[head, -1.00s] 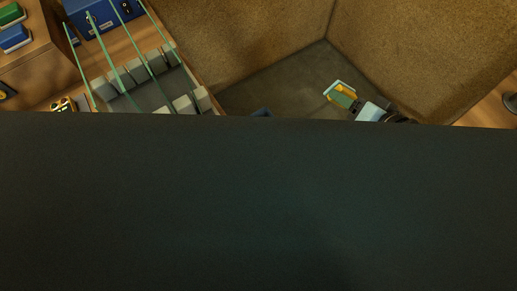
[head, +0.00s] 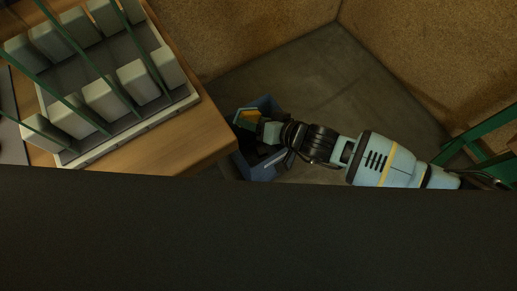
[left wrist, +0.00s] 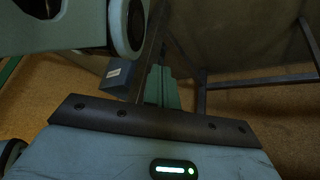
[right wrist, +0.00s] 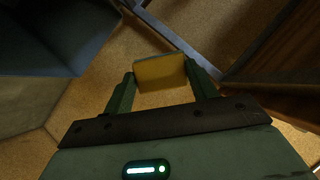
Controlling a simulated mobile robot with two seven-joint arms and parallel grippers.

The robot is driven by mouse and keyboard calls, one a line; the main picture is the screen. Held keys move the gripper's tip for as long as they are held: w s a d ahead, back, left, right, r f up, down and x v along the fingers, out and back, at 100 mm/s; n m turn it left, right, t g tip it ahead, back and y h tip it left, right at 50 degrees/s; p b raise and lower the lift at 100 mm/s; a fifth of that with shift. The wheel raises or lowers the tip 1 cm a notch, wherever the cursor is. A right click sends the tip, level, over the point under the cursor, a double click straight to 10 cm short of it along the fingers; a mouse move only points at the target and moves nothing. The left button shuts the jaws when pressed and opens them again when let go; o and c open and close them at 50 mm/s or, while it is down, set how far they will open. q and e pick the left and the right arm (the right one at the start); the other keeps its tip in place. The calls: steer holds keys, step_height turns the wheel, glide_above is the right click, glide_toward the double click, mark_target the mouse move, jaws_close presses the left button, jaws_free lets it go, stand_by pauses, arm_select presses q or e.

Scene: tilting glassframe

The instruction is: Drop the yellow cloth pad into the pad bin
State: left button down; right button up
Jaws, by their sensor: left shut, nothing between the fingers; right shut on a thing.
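The yellow cloth pad (right wrist: 160,73) is between the two fingers of my right gripper (right wrist: 162,88) in the right wrist view. In the head view the pad (head: 249,117) and the right gripper (head: 256,127) are over or beside the upper part of an open blue bin (head: 262,168). I cannot tell their height over its rim. The arm hides part of the bin. A large blue surface, probably the bin (right wrist: 55,35), is at upper left in the right wrist view. My left gripper (left wrist: 160,88) is shut and empty in the left wrist view.
A wooden table (head: 190,140) with a rack of pale blocks (head: 120,90) stands left of the bin, its corner close to the right gripper. Green bars (head: 480,135) are at the right. Grey floor (head: 320,80) is clear behind the arm. A dark surface covers the lower head view.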

steer(key=w+d+f+n+g+b, duration=0.1)
steer(key=w+d+f+b, duration=0.3)
steer(key=w+d+f, duration=0.1)
steer(key=shift+w+f+n+g+y, duration=0.35)
steer(key=shift+w+f, duration=0.25)
steer(key=shift+f, duration=0.8)
steer(key=shift+f+b, duration=0.1)
steer(key=shift+b, duration=0.2)
step_height(320, 180, down, 6)
steer(key=b, duration=0.4)
steer(key=o, duration=0.9)
steer(key=shift+o, duration=0.3)
